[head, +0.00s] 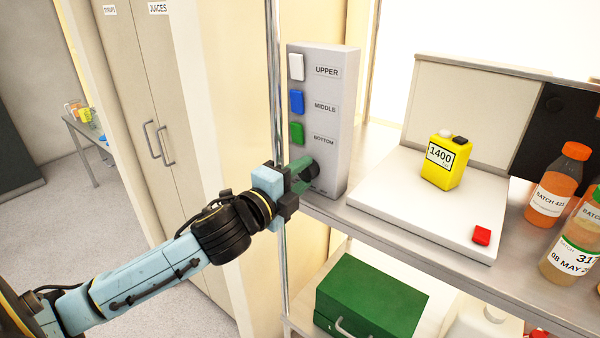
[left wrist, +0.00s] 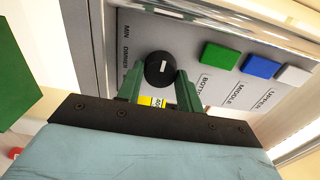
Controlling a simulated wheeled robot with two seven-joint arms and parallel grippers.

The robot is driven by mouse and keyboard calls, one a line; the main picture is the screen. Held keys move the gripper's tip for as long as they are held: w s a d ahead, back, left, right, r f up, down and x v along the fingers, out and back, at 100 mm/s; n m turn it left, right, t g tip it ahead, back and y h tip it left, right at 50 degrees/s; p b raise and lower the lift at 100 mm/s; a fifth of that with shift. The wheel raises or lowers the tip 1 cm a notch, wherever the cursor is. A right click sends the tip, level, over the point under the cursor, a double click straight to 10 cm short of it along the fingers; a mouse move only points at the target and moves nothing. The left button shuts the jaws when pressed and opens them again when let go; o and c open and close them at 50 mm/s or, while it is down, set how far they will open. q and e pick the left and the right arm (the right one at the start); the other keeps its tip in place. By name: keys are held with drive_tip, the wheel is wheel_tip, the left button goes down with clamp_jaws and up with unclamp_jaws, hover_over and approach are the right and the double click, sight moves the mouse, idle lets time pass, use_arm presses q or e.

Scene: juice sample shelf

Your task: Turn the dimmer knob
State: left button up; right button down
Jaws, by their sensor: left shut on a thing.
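The dimmer knob (head: 313,172) is a round black knob low on the front of a grey control box (head: 327,105). It is partly hidden by my gripper in the head view. In the left wrist view the knob (left wrist: 160,67) shows a white mark on its face, with lettering including "MIN" and "DIMMER" beside it. My left gripper (head: 302,170) reaches the knob from the left, its green fingers shut on it, one finger on each side. My right gripper is in neither view.
White, blue and green switches (head: 297,133) sit above the knob, labelled UPPER, MIDDLE and BOTTOM. A metal shelf post (head: 274,80) stands close by my gripper. Right of the box are a white platform (head: 400,215), a yellow 1400 device (head: 440,165) and juice bottles (head: 555,190).

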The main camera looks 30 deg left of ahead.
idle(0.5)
use_arm(q)
drive_tip(key=o, duration=1)
drive_tip(key=shift+s+f, duration=0.1)
drive_tip(key=shift+s, duration=0.45)
drive_tip(key=s+p, duration=0.1)
drive_tip(key=s, duration=0.3)
drive_tip(key=s+p, duration=0.2)
drive_tip(key=s, duration=0.2)
drive_tip(key=s+a+p, duration=0.1)
drive_tip(key=s+p, duration=0.1)
drive_tip(key=s, duration=0.2)
drive_tip(key=shift+s, duration=0.15)
